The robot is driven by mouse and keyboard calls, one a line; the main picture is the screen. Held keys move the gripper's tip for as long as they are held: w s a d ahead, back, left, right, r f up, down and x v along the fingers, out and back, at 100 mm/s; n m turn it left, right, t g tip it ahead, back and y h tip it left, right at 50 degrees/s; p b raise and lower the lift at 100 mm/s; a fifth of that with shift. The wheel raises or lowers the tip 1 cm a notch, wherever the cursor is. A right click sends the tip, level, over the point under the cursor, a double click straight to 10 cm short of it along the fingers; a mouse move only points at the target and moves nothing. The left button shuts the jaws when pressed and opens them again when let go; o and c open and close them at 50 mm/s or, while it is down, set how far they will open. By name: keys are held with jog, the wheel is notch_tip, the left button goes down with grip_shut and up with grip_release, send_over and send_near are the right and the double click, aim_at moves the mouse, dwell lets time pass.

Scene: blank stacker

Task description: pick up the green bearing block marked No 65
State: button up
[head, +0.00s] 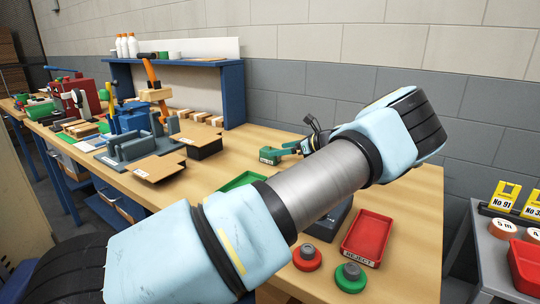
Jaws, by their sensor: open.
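A small green block (270,156) with a pale label on its front sits on the wooden table behind my arm. The label is too small to read, so I cannot tell whether it says No 65. My gripper (288,149) is just right of the block, partly hidden by my own arm link. Its fingers point left toward the block and appear open. I cannot tell whether they touch it.
My arm crosses the table's middle. A green tray (243,181) is partly hidden behind it. A red REJECT tray (368,237) and red (306,257) and green (351,277) round buttons are at the front right. A blue-grey fixture (140,147) stands left.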

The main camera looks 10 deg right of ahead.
aim_at(272, 149)
jog(key=x, duration=0.1)
jog(key=p+x, duration=0.1)
jog(key=x, duration=0.1)
jog(key=p+x, duration=0.1)
jog(key=shift+a+r, duration=0.2)
jog(key=shift+a, duration=0.15)
jog(key=shift+w+a+f, duration=0.2)
jog(key=shift+w+f, duration=0.05)
jog(key=shift+w, duration=0.1)
grip_shut()
dwell(0.4)
